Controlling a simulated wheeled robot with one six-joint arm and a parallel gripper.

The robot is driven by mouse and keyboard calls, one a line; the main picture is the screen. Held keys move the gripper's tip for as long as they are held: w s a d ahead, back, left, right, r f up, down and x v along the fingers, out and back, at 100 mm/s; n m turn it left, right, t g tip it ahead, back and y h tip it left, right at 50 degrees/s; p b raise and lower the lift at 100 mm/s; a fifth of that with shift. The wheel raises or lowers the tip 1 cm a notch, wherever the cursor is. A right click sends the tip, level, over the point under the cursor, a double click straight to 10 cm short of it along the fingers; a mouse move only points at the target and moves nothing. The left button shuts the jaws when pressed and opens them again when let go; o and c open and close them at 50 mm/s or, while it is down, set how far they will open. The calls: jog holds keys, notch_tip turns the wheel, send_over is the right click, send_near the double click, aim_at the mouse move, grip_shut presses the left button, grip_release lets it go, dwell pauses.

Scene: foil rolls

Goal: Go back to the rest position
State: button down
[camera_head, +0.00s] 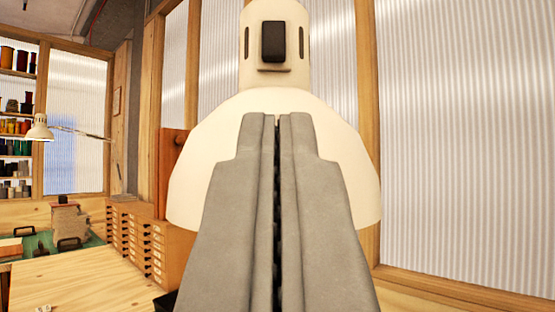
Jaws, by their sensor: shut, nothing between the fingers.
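My gripper (277,118) fills the lower middle of the view, its two grey fingers together with only a thin dark gap between them. It is shut and empty. Its fingertips overlap the cream shade of a large lamp (210,145) in the picture. I cannot tell whether they touch it. The fingers hide the middle of the shade. No foil rolls can be made out for certain.
A wooden drawer cabinet (140,240) stands left of the lamp. Shelves of rolls (15,125) and a smaller lamp (39,128) are at far left. Ribbed panels (460,140) close the right side.

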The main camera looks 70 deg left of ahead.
jog(key=shift+d+f, duration=0.15)
jog(key=shift+f, duration=0.15)
jog(key=s+d+f+m+t+h, duration=0.3)
jog(key=d+f+m+t+h, duration=0.15)
jog(key=d, duration=0.25)
jog(key=s+d+f+m+t+h, duration=0.35)
jog(key=d+t+h, duration=0.2)
jog(key=d, duration=0.25)
jog(key=s+d+f+m+t+h, duration=0.3)
jog(key=d+m+t+h, duration=0.1)
jog(key=d+h, duration=0.25)
jog(key=s+d+f+g+h, duration=0.1)
jog(key=s+d+f, duration=0.3)
jog(key=f, duration=0.5)
jog(key=s+d+f+m+g+h, duration=0.1)
jog(key=s+d+f+h, duration=0.3)
jog(key=f, duration=0.6)
jog(key=s+d+f+m+g+h, duration=0.1)
jog(key=s+d+f+g+h, duration=0.1)
jog(key=s+f, duration=0.4)
notch_tip(320, 180, down, 4)
jog(key=shift+s+d+f+g+h, duration=0.1)
jog(key=shift+s+d+g+h, duration=0.25)
jog(key=shift+d+h, duration=0.6)
jog(key=shift+d, duration=0.2)
